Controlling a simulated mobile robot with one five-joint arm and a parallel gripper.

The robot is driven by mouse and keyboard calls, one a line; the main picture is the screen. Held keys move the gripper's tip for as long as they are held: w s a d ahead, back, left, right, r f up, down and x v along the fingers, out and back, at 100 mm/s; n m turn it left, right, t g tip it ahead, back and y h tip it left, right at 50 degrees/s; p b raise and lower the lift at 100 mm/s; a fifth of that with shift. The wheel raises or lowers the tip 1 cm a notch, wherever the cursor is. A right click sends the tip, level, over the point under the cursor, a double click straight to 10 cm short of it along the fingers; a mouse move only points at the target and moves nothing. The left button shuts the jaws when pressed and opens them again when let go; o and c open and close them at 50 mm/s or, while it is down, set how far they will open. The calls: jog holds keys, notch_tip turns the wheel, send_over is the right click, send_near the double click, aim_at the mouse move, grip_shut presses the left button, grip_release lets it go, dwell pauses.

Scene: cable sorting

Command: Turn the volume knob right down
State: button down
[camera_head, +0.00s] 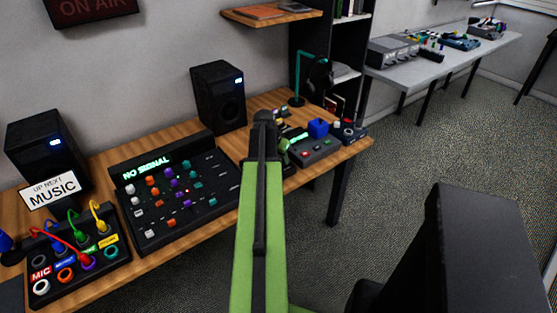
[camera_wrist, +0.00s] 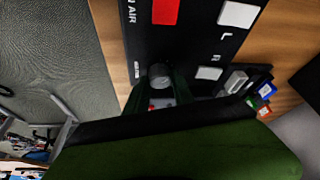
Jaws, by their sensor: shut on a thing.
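In the wrist view, a grey round knob (camera_wrist: 160,72) stands on a black panel (camera_wrist: 190,35) with a red square button, white rectangular buttons and the letters "N AIR", L and R. My gripper (camera_wrist: 161,84) is shut on the knob, with a dark finger on each side of it. The knob's pointer or marking cannot be made out. In the head view, my green arm reaches to the desk, and its front part hides the knob. A dark grey box with small coloured buttons (camera_head: 314,149) shows just right of my arm.
A grey side table (camera_head: 450,58) holds more gear. Carpet at the right is open.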

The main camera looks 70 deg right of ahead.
jog(key=n+t, duration=0.1)
jog(key=n, duration=0.3)
jog(key=shift+s+d+n+t, duration=0.1)
jog(key=shift+s+n+t, duration=0.05)
jog(key=shift+n+t, duration=0.2)
jog(key=n, duration=0.2)
jog(key=n+t, duration=0.1)
jog(key=shift+s+d+n+t, duration=0.1)
jog(key=shift+n+t, duration=0.15)
jog(key=shift+n, duration=0.1)
jog(key=n+t, duration=0.1)
jog(key=n, duration=0.2)
jog(key=shift+y, duration=0.4)
jog(key=shift+n+t+y, duration=0.4)
jog(key=shift+n, duration=1.2)
jog(key=c, duration=1.1)
grip_release()
jog(key=shift+s+r, duration=0.1)
